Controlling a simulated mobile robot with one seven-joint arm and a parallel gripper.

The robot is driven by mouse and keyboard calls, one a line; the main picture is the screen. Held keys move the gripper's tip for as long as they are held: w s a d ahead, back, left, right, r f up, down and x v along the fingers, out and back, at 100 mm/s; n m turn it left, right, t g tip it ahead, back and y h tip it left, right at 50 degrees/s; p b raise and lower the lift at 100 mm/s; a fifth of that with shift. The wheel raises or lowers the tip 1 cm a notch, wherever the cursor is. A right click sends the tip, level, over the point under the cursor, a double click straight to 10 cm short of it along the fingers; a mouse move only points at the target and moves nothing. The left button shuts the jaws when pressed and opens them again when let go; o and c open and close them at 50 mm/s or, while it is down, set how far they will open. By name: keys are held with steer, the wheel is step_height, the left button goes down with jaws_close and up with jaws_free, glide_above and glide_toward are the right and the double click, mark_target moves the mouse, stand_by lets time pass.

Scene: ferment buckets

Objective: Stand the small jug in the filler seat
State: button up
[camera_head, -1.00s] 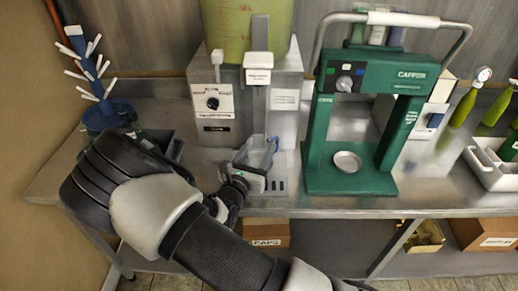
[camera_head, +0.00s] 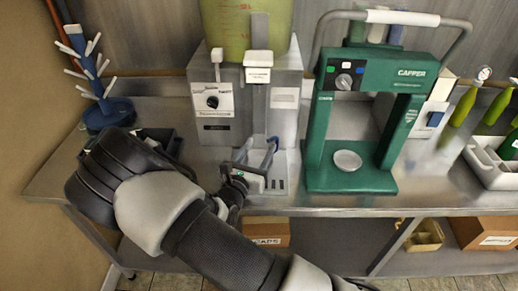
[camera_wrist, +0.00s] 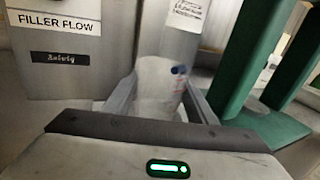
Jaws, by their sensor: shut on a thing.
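The small clear jug (camera_head: 257,153) is in my gripper (camera_head: 245,174), low in front of the filler machine. My gripper is shut on it. In the wrist view the pale, translucent jug (camera_wrist: 158,88) stands between the two fingers (camera_wrist: 160,105), with a dark blue spot near its top right. The filler seat (camera_head: 280,184), a metal base with dark slots, lies under the spout. The jug is over or at this seat; I cannot tell whether its bottom touches it. The fingers and wrist hide its lower part.
The filler (camera_head: 215,115) stands behind the jug, with its spout block (camera_head: 258,68) above. The green capper (camera_head: 322,150) is close on the right. A blue drying rack (camera_head: 105,112) stands left, and a white bottle crate (camera_head: 492,165) far right. The front bench strip is clear.

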steer(key=shift+f, duration=0.2)
steer(key=o, duration=1.1)
steer(key=v, duration=1.7)
steer(key=shift+s, duration=0.25)
steer(key=s, duration=0.8)
steer(key=s+r+p, duration=0.1)
steer(key=s, duration=0.4)
steer(key=shift+a, duration=0.25)
